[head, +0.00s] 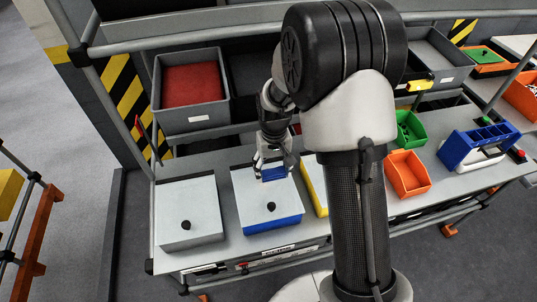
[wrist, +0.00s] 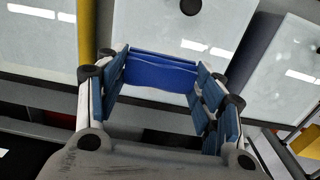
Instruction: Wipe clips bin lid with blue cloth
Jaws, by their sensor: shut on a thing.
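My gripper (head: 272,166) is shut on the blue cloth (head: 273,174), over the rear right part of the pale lid (head: 250,193) of the blue bin (head: 275,224). This lid has a black knob near its front. In the wrist view, the blue cloth (wrist: 162,72) sits between the blue-padded fingers of my gripper (wrist: 165,85), with the pale lid (wrist: 185,25) beyond it. I cannot tell whether the cloth touches the lid. No readable label shows which bin holds clips.
A grey bin with a pale lid (head: 188,205) stands to the left. A yellow bin (head: 314,186) is partly hidden behind my arm. Green (head: 409,128) and orange (head: 407,173) open bins stand right. A grey shelf bin with red contents (head: 190,85) is above.

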